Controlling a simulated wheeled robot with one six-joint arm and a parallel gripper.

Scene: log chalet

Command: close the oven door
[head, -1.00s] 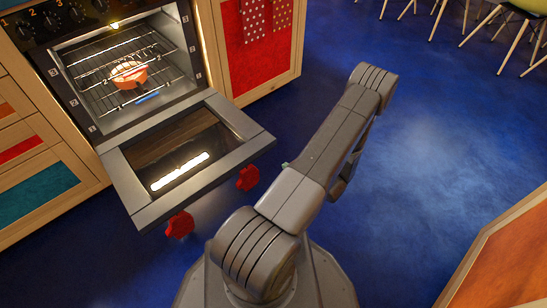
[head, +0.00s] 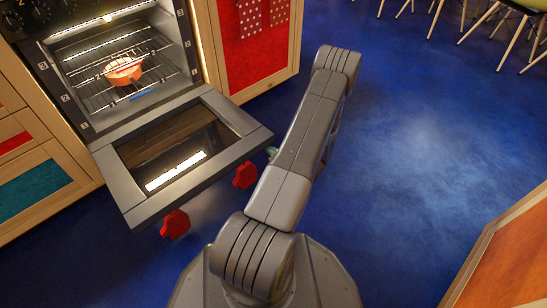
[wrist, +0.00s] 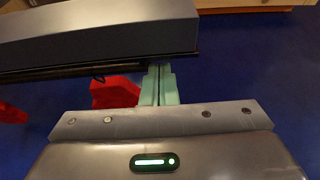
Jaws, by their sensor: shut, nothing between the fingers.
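The oven door (head: 200,176) is hinged down and stands wide open, roughly level, with a dark glass pane. Two red knob-like brackets (head: 174,223) sit at its front edge. The oven (head: 72,66) is open behind it, with wire racks and an orange-red bowl (head: 124,70) inside. My gripper (head: 271,152) is mostly hidden by my arm; a green bit shows at the door's front right corner. In the wrist view its green fingers (wrist: 160,82) are together and empty, tips at the grey door edge (wrist: 100,38), beside a red bracket (wrist: 115,92). I cannot tell whether they touch the door.
Wooden cabinets with coloured panels (head: 40,185) flank the oven, and a red-panelled one (head: 248,60) has towels hanging. Chair legs (head: 470,22) stand at the top right. An orange-topped wooden piece (head: 510,260) is at the lower right. The blue floor (head: 420,150) between is clear.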

